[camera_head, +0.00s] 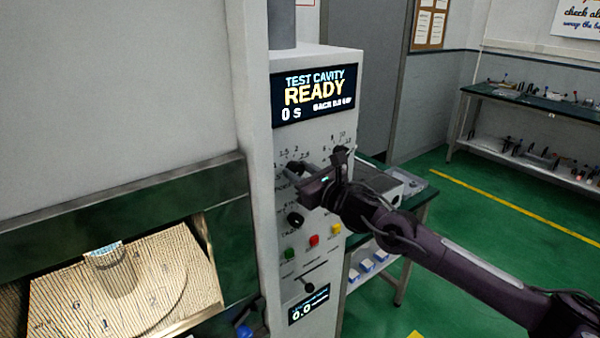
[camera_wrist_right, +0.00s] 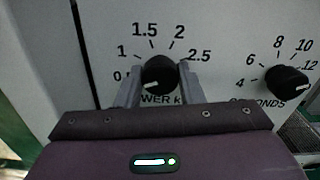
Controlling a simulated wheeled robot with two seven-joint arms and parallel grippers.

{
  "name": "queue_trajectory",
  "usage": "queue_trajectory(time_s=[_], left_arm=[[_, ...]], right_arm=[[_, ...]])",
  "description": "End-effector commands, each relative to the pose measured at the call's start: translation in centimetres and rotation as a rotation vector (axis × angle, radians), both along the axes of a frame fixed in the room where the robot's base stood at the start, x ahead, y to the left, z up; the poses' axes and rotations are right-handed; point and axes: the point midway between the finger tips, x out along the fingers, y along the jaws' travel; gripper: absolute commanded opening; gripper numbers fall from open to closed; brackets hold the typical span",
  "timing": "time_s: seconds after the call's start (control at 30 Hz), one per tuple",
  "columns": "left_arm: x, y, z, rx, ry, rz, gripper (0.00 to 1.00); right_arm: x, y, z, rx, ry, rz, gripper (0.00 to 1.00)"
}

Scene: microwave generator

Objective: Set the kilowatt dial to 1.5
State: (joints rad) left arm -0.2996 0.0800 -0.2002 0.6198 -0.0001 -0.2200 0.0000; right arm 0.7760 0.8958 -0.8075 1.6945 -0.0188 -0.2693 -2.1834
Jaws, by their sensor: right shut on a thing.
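The kilowatt dial (camera_wrist_right: 160,72) is a round black knob on the pale panel, with marks from 0 through 1, 1.5 and 2 to 2.5 around its top. Its short white mark is at the lower left of the knob, away from the 1.5. My right gripper (camera_head: 312,174) is at the panel's upper part, below the display. In the right wrist view its two grey fingers stand on the left and right of the dial, shut on it. In the head view the gripper mostly hides the dial. My left gripper is not in view.
The seconds dial (camera_wrist_right: 287,80) sits close to the right of the gripper. The display (camera_head: 314,95) reads READY and 0 s. Below are another black knob (camera_head: 295,219), green (camera_head: 289,254), red (camera_head: 314,240) and yellow buttons, and a slider. A glass beaker (camera_head: 113,270) stands in the cavity.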

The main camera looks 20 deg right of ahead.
Motion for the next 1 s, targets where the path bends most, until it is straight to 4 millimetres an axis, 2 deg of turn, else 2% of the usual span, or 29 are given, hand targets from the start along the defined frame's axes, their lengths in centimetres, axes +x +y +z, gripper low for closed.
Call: queue_trajectory(time_s=[0.37,0.7,1.0], left_arm=[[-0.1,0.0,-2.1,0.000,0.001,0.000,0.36],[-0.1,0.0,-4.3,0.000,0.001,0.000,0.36],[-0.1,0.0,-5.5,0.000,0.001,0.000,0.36]], right_arm=[[0.0,0.0,-0.3,0.171,0.061,-0.001,0.11],[0.0,0.0,-0.3,0.469,0.169,0.000,0.11],[0.1,0.0,-0.2,0.738,0.267,0.001,0.11]])
